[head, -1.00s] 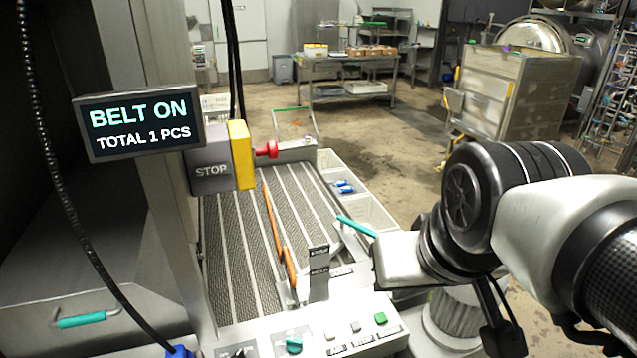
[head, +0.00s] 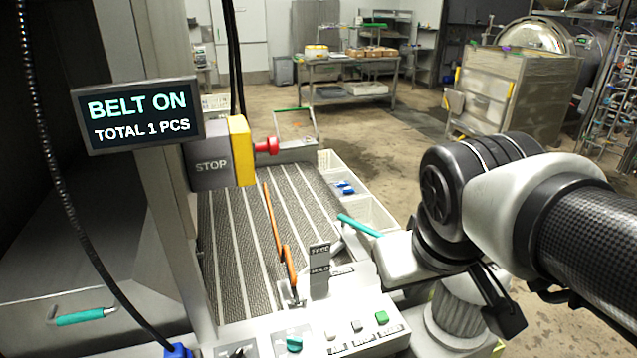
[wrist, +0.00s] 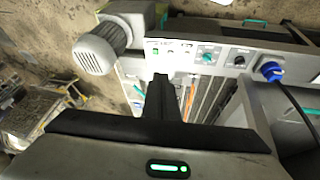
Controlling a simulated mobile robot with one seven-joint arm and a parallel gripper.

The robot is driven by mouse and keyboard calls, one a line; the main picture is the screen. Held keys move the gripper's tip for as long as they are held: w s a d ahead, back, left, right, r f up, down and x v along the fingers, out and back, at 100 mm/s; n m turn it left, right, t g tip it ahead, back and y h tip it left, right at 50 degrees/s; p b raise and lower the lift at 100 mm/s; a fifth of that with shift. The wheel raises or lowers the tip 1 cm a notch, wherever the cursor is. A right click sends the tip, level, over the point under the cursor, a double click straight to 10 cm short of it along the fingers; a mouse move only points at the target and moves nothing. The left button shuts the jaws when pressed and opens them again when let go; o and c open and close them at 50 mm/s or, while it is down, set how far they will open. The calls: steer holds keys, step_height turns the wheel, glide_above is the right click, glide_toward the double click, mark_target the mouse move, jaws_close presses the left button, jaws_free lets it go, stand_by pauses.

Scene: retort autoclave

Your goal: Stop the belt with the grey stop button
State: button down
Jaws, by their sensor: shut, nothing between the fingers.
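The control panel (head: 345,300) is at the bottom of the head view, at the belt's near end. It carries a grey button (head: 356,326) between a pale button (head: 331,335) and a green button (head: 382,318); their small labels are unreadable. The panel also shows upside down in the wrist view (wrist: 222,48). The belt (head: 235,240) runs away behind it, and the display (head: 138,115) reads "BELT ON, TOTAL 1 PCS". My gripper (wrist: 162,82) is shut and empty in the wrist view, pointing toward the panel's button end, apparently apart from the buttons. Its fingertips are not visible in the head view.
A grey and yellow box (head: 218,155) marked STOP, with a red knob (head: 266,146), hangs over the belt. Teal (head: 294,344) and black knobs sit left of the buttons. A motor (wrist: 100,48) lies beside the panel.

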steer(key=w+d+f+n+h+b, duration=0.2)
steer(key=w+d+f+n+b, duration=0.15)
steer(key=f, duration=0.35)
steer(key=n+t+h+b, duration=0.25)
steer(key=n+b, duration=0.65)
steer(key=n, duration=0.5)
glide_above(354, 327)
step_height(354, 327, down, 19)
step_height(354, 327, down, 8)
steer(key=b, duration=0.6)
steer(key=shift+r, duration=0.2)
steer(key=shift+f+b, duration=0.55)
steer(key=shift+b, duration=0.3)
steer(key=shift+f+b, duration=0.45)
steer(key=shift+b, duration=0.15)
